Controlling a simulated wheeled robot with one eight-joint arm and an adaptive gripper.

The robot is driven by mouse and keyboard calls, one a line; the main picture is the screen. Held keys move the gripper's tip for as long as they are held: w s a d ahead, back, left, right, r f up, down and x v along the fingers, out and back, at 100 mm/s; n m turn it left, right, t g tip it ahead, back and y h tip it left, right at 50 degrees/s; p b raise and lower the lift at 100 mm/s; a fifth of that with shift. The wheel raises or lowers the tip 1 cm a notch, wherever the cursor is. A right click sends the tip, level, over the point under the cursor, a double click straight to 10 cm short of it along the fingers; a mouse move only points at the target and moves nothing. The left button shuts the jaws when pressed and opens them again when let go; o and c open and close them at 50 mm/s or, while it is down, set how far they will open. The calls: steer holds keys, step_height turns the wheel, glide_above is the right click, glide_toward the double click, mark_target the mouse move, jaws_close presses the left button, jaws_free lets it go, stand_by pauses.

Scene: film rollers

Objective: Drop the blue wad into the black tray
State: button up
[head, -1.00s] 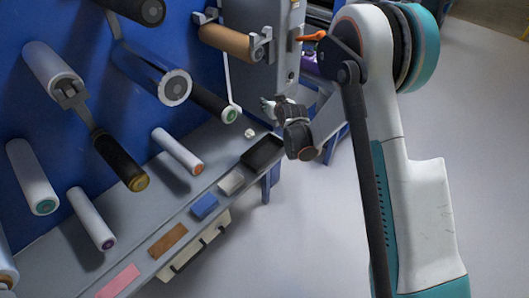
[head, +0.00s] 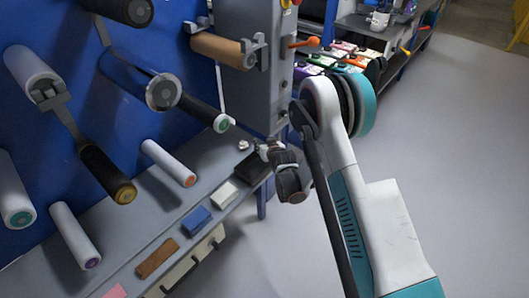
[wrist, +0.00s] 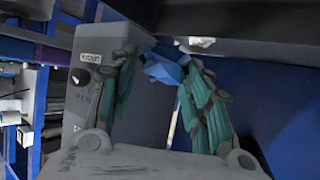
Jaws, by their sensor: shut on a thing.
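The blue wad (wrist: 165,68) is crumpled and sits between my fingertips in the wrist view. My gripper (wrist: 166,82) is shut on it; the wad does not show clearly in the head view. In the head view my gripper (head: 266,150) is at the right end of the grey ledge, in front of and beside the black tray (head: 252,168). The gripper and wrist hide part of the tray. I cannot tell the gripper's exact height over the tray.
A small white wad (head: 243,145) lies on the ledge (head: 135,225) behind the tray. A white block (head: 223,195), a blue block (head: 197,220) and a brown block (head: 157,258) line the ledge's front. Rollers (head: 169,163) jut out above it. Open floor lies right.

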steer(key=shift+f+b, duration=0.55)
steer(key=shift+f, duration=1.2)
steer(key=shift+f, duration=0.25)
steer(key=shift+f, duration=0.3)
steer(key=o, duration=0.8)
steer(key=shift+c, duration=0.2)
